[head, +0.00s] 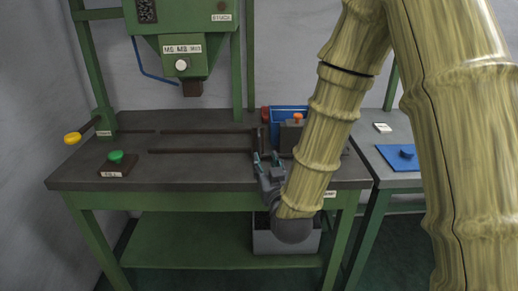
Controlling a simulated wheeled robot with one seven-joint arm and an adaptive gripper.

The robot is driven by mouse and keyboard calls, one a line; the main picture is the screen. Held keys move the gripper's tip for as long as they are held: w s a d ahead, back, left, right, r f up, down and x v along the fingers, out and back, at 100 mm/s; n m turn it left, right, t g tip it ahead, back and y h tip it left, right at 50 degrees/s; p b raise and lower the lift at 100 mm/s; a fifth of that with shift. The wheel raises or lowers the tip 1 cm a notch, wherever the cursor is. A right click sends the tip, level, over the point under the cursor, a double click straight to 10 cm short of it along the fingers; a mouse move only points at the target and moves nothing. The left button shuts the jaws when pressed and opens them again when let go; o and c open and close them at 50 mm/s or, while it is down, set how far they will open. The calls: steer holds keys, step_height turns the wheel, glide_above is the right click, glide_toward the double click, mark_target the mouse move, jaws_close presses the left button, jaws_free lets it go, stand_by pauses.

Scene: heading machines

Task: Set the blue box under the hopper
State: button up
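A blue box (290,110) is on the dark bench top at the back right, partly hidden by my arm and by a dark block with an orange knob. I cannot see inside it. A green machine head with a dark downward spout (192,89) hangs over the bench at the left; I cannot tell whether this is the hopper. My gripper (267,158) is in front of the bench's right part, nearer than the blue box and apart from it. Its two fingers point up and stand apart, with nothing visible between them.
The dark bench (190,180) has rail-like strips across it. A green button (116,156) and a yellow-knobbed lever (72,138) are at the left. A grey bin (265,242) is on the low green shelf. A side table at right holds a blue plate (385,151).

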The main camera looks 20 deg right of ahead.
mark_target(259, 148)
steer(key=w, duration=0.6)
steer(key=w+d, duration=0.1)
steer(key=w, duration=0.3)
steer(key=shift+w+p, duration=0.1)
steer(key=shift+p, duration=0.3)
jaws_close()
